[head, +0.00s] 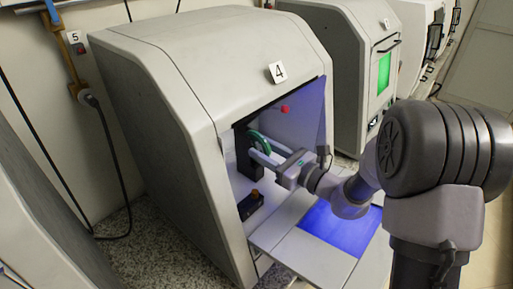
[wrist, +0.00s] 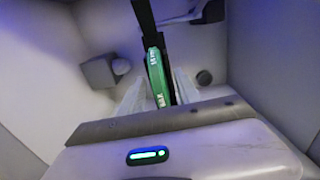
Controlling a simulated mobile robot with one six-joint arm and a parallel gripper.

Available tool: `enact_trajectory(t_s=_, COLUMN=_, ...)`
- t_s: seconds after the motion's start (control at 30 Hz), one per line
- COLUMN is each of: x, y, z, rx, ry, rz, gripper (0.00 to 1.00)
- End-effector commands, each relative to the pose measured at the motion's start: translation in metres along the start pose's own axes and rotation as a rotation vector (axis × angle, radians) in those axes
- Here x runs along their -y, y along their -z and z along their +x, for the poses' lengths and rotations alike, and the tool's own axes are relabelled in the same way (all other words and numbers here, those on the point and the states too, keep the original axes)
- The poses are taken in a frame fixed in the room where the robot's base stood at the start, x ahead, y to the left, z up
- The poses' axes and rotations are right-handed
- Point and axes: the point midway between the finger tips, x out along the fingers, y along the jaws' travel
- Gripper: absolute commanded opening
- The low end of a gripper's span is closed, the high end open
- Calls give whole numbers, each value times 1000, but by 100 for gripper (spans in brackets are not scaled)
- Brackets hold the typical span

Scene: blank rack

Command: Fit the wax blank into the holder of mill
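The wax blank is a thin green disc (head: 259,142) inside the open mill (head: 203,85) numbered 4. In the wrist view the blank (wrist: 157,76) shows edge-on, with white letters on its rim. Its far edge meets the black holder (head: 243,160), which also shows as a dark bar in the wrist view (wrist: 144,20). How deep it sits there is hidden. My gripper (head: 268,154) reaches in through the mill's front. Its pale fingers (wrist: 160,88) are apart, one on each side of the blank, with a narrow gap seeming to show at the right finger.
The lowered front panel (head: 290,262) lies below my arm. A small dark block with an orange top (head: 251,204) stands on the mill floor. Another mill (head: 345,60) stands behind.

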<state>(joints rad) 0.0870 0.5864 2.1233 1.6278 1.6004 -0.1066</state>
Motion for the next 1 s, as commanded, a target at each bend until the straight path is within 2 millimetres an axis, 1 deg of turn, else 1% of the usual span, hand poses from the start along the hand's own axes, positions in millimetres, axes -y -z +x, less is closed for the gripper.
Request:
enact_trajectory(t_s=0.03, x=0, y=0, z=0, rx=0, ry=0, rz=0, gripper=30)
enact_trajectory(t_s=0.1, x=0, y=0, z=0, rx=0, ry=0, rz=0, gripper=16)
enact_trajectory(t_s=0.2, x=0, y=0, z=0, rx=0, ry=0, rz=0, gripper=0)
enact_trajectory(t_s=0.57, x=0, y=-1, z=0, rx=0, ry=0, rz=0, gripper=0)
enact_trajectory(t_s=0.67, x=0, y=-8, z=0, rx=1, ry=0, rz=-1, gripper=0)
enact_trajectory(t_s=0.73, x=0, y=-18, z=0, rx=1, ry=0, rz=-1, gripper=0)
enact_trajectory(t_s=0.77, x=0, y=-20, z=-3, rx=0, ry=1, rz=1, gripper=0)
enact_trajectory(t_s=0.87, x=2, y=-17, z=-25, rx=-1, ry=4, rz=2, gripper=0)
enact_trajectory(t_s=0.97, x=2, y=-18, z=-52, rx=0, ry=6, rz=2, gripper=0)
enact_trajectory(t_s=1.0, x=2, y=-18, z=-65, rx=0, ry=7, rz=3, gripper=0)
